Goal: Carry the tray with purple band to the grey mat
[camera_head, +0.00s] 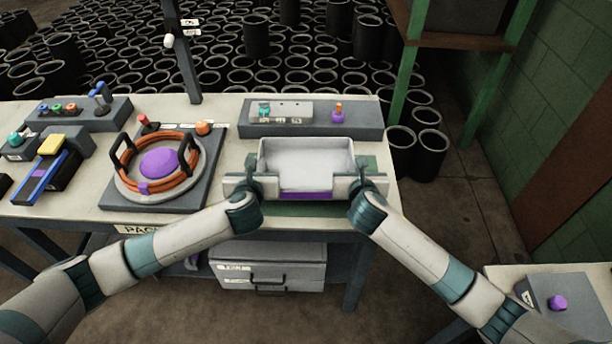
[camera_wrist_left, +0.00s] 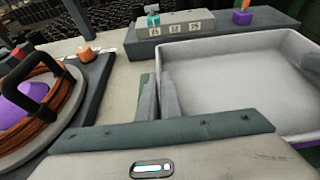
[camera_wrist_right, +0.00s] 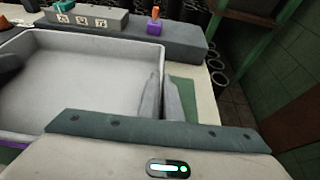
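The tray (camera_head: 305,160) is white and empty, with a purple band (camera_head: 306,195) along its front. It is over a green mat (camera_head: 300,209) at the right of the bench; I cannot tell whether it touches it. My left gripper (camera_head: 257,172) is closed around the tray's left wall, one finger inside and one outside, as the left wrist view shows (camera_wrist_left: 159,98). My right gripper (camera_head: 357,172) is closed the same way around the right wall, seen in the right wrist view (camera_wrist_right: 160,98). I cannot make out a plain grey mat for certain.
Left of the tray, a round fixture with orange rings (camera_head: 160,162) and black handles stands on a dark grey slab (camera_head: 205,175). A grey block (camera_head: 345,127) with small parts lies behind the tray. A second table (camera_head: 590,275) at lower right carries a grey box with a purple knob (camera_head: 557,302).

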